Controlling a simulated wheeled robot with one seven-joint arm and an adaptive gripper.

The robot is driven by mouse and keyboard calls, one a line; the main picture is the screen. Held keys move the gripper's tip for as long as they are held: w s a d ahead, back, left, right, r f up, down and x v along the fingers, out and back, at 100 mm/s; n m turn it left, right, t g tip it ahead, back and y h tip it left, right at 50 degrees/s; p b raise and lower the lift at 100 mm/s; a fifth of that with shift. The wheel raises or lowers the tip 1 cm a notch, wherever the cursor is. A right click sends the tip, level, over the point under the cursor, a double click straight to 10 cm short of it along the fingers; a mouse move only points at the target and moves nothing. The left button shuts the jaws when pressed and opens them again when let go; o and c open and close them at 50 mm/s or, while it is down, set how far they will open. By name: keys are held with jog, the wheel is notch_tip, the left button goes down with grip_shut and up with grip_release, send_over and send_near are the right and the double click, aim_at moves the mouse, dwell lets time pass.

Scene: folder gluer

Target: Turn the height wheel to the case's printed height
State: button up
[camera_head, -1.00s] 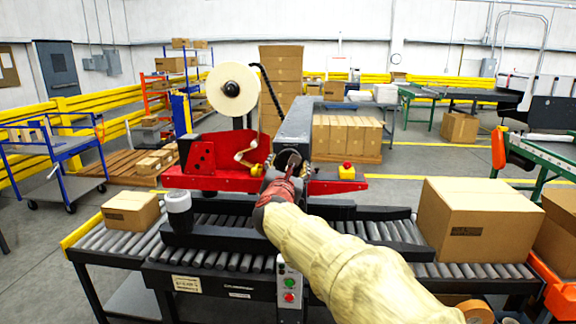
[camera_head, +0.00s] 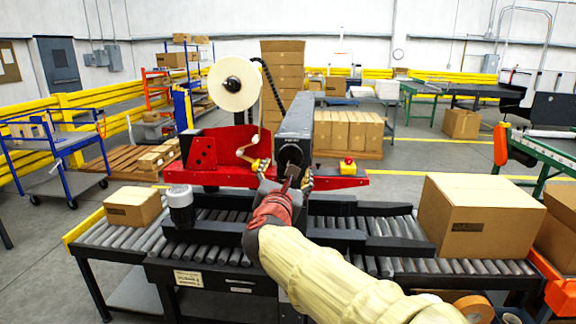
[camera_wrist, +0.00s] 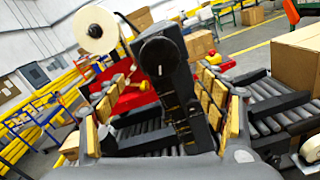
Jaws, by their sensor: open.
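The height wheel (camera_wrist: 158,55) is a dark round knob on the near face of the black machine column (camera_wrist: 180,105). In the head view the wheel (camera_head: 291,154) is partly hidden behind my gripper (camera_head: 287,174). In the wrist view my gripper (camera_wrist: 157,100) is open, with yellow-padded fingers on both sides of the column, below the wheel. I see no clear contact with the wheel. A large cardboard case (camera_head: 480,220) stands on the rollers at right, and a small case (camera_head: 132,207) at left. Both carry dark printed patches too small to read.
The red machine body (camera_head: 215,155) with a tape roll (camera_head: 234,83) lies behind the roller conveyor (camera_head: 225,225). A grey-white cylinder (camera_head: 180,205) stands left of my gripper. A yellow-based red button (camera_head: 348,166) is to the right.

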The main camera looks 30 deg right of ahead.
jog(key=shift+v, duration=1.6)
jog(key=shift+r, duration=0.1)
